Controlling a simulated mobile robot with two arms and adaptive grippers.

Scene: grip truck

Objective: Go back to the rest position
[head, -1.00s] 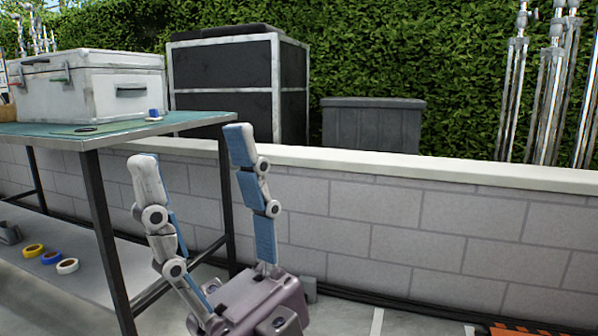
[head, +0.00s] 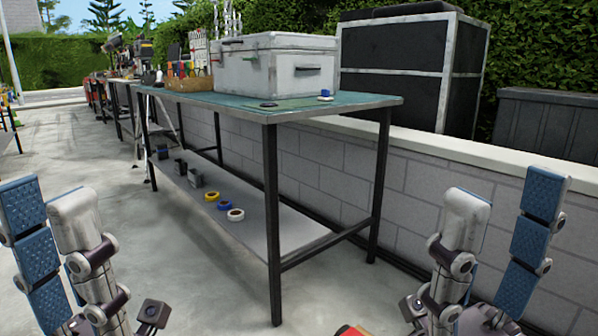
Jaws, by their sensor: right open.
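My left gripper (head: 47,195) stands upright at the lower left of the head view. Its two fingers are apart, with nothing seen between them. My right gripper (head: 507,192) stands upright at the lower right. It is open and empty, with its fingers pointing up. Both grippers are in the foreground, one on each side of the workbench (head: 367,101), and neither looks to be touching it.
A white case (head: 273,75) and a small blue and white item (head: 325,95) sit on the workbench. Tape rolls (head: 225,205) lie on its lower shelf. A block wall (head: 410,190) runs behind. Concrete floor (head: 190,270) is clear at left.

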